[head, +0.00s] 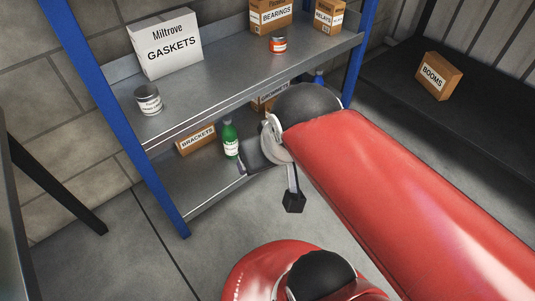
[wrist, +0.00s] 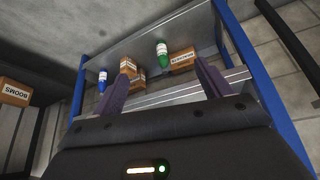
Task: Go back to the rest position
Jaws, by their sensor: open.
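My gripper (wrist: 163,85) is open and empty in the wrist view, with its two dark purple fingers spread apart. It faces the blue-posted metal rack; the rack's lower shelf (head: 180,190) shows beyond the fingers. A green bottle (wrist: 162,52) and a brackets box (wrist: 182,58) appear beyond and between the fingertips, apart from them. In the head view my red arm reaches in from the right toward the rack, and its wrist end partly covers the lower shelf. The fingers cannot be made out clearly there.
The upper shelf (head: 215,92) holds a gaskets box (head: 167,46), a grey can (head: 148,99), a red can (head: 278,44), a bearings box (head: 270,14) and a relays box (head: 328,16). A booms box (head: 438,76) sits on a dark surface at right. Floor shows at lower left.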

